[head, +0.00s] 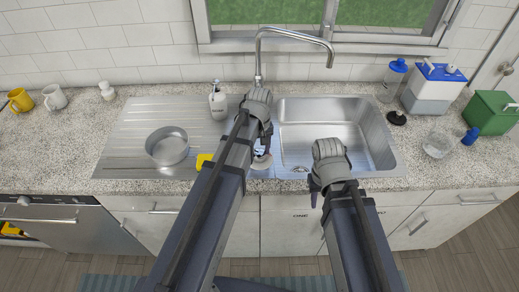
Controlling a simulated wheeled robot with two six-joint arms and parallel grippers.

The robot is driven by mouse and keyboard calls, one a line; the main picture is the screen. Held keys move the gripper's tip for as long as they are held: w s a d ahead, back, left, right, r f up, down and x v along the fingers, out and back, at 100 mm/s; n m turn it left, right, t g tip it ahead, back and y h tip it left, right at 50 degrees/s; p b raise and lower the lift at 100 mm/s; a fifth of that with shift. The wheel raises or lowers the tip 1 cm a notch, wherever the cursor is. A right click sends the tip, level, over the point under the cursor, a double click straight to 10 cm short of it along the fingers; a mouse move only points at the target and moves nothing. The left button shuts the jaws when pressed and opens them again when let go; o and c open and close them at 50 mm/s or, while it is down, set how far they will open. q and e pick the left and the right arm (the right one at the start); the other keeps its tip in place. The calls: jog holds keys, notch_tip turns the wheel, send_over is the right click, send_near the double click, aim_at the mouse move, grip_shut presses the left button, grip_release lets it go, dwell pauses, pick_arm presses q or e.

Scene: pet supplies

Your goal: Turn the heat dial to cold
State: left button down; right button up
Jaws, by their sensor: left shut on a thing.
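My left arm reaches up to the near left corner of the sink basin. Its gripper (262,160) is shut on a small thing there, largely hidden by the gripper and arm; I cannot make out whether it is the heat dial. No heat dial can be clearly told in the head view. My right gripper (313,190) is at the counter's front edge, below the sink basin, partly hidden by its own wrist. I cannot tell whether its jaws are open or shut.
The steel sink (375,135) has a tall faucet (293,34) behind it. A metal bowl (167,146), soap bottle (217,104) and yellow sponge (203,161) are on the drainboard. A glass bowl (437,145), blue-white cooler (432,88) and green box (490,113) stand right. Free counter lies far left.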

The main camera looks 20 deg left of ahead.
aim_at(260, 153)
dwell(0.4)
pick_arm(q)
jog(key=shift+c, duration=1.2)
grip_release()
jog(key=shift+r, duration=0.1)
notch_tip(260, 153, up, 8)
jog(key=p, duration=0.8)
jog(key=shift+f, duration=0.2)
jog(key=shift+s, duration=0.1)
jog(key=s+d+f+m+y+b, duration=0.1)
jog(key=s+d+f+m+b, duration=0.2)
jog(key=s+d+m, duration=0.7)
jog(key=s, duration=0.4)
jog(key=shift+s+d, duration=0.2)
jog(key=shift+d, duration=0.1)
